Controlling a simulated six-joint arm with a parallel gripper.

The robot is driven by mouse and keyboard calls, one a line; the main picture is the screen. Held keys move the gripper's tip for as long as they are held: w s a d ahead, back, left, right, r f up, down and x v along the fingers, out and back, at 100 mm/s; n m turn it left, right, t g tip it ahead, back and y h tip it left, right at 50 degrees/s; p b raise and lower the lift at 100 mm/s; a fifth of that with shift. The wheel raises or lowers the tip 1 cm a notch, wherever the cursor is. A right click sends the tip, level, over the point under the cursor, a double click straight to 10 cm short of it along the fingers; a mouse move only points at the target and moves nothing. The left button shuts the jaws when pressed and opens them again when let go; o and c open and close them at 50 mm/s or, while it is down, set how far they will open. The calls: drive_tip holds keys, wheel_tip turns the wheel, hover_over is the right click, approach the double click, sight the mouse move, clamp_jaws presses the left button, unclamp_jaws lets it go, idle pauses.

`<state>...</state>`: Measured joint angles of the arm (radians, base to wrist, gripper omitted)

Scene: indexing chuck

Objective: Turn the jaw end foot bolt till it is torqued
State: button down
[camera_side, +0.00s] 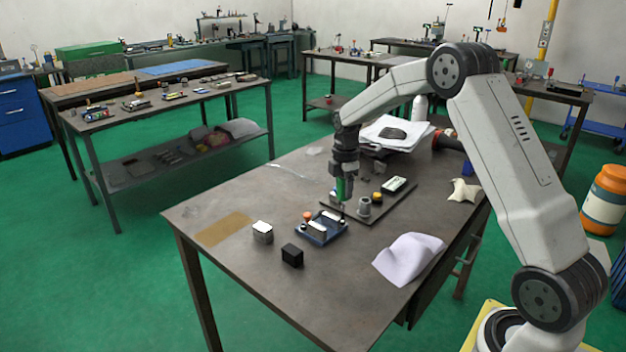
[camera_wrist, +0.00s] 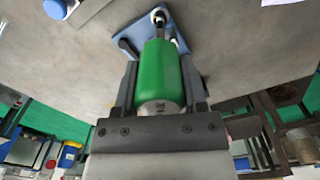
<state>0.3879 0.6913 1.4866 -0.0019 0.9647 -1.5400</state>
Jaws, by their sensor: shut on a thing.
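My gripper (camera_side: 346,172) is shut on a green-handled driver (camera_side: 342,190), held upright with its shaft pointing down. In the wrist view the green handle (camera_wrist: 160,72) lies between my two fingers, and its dark shaft runs to the blue base. The blue base (camera_side: 322,233) of the chuck sits on the table, with pale metal parts and an orange knob (camera_side: 308,215) on top. The shaft's tip is at the right rear of this base in the side view. The foot bolt is too small to make out, and I cannot tell whether the tip is seated in it.
A dark tray (camera_side: 393,217) beside the base holds a grey cylinder, a yellow knob and a meter-like box. A silver cube (camera_side: 263,232) and a black block (camera_side: 292,255) stand in front. White paper (camera_side: 408,258) lies to the right.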

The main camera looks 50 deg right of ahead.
drive_tip(key=shift+n, duration=0.3)
drive_tip(key=shift+n, duration=1.4)
drive_tip(key=shift+n, duration=0.3)
drive_tip(key=shift+n, duration=1.4)
drive_tip(key=shift+n, duration=0.3)
drive_tip(key=shift+n, duration=1.5)
drive_tip(key=shift+f, duration=0.85)
